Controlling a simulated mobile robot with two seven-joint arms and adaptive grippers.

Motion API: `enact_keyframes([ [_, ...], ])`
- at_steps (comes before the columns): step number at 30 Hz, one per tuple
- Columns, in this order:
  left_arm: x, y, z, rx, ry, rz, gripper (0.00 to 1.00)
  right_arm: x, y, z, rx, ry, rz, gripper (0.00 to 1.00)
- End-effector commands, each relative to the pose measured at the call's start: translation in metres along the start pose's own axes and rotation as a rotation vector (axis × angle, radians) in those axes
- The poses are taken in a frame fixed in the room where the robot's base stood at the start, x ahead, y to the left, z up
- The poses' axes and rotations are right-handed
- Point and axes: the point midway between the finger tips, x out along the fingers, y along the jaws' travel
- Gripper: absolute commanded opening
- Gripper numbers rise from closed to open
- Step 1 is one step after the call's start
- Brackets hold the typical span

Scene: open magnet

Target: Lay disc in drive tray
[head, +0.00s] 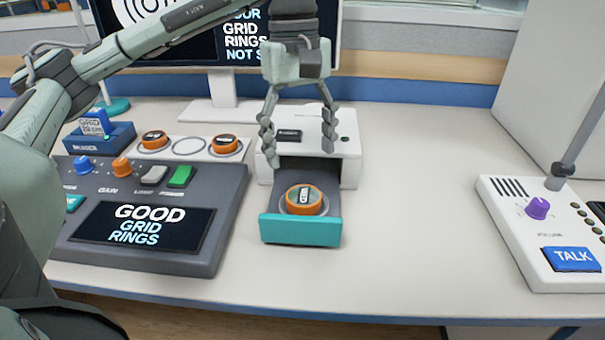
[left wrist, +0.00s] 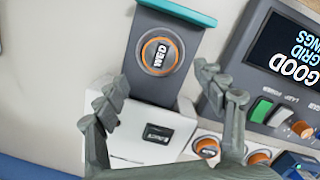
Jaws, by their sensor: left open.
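An orange-rimmed disc with a dark top (head: 303,197) lies flat in the round seat of the pulled-out drive tray (head: 300,232), which has a teal front. In the left wrist view the disc (left wrist: 158,58) sits inside the ring of the dark tray (left wrist: 150,88). The white drive (head: 348,150) stands behind the tray. My left gripper (head: 302,157) is open and empty, pointing down above the drive, with its fingers spread and apart from the disc. My right gripper is not in view.
Left of the drive is a dark console (head: 150,245) with a screen reading "GOOD GRID RINGS". Behind it, two more orange discs (head: 154,139) sit on a white holder beside an empty ring. A white talk panel (head: 540,230) stands at right. The table between is clear.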

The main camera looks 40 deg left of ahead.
Motion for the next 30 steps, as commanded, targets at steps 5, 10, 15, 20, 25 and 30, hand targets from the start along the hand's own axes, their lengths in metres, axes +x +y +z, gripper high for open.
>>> enact_keyframes([
  [5, -0.030, 0.001, 0.000, 0.001, 0.000, 0.001, 0.70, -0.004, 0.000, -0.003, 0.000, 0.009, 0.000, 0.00],
  [10, -0.043, 0.000, 0.000, 0.002, 0.000, 0.000, 0.70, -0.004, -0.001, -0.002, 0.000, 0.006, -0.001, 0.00],
  [15, -0.044, 0.000, 0.000, 0.001, 0.000, -0.001, 0.70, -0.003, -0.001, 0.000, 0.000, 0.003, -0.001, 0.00],
  [20, -0.044, 0.000, 0.000, 0.001, 0.000, -0.001, 0.70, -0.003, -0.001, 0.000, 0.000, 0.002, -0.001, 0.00],
  [25, -0.044, 0.000, 0.000, 0.001, 0.000, -0.001, 0.70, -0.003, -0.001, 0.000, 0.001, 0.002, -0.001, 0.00],
  [30, -0.044, 0.000, 0.000, 0.001, 0.000, -0.001, 0.70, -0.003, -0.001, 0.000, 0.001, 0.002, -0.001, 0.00],
])
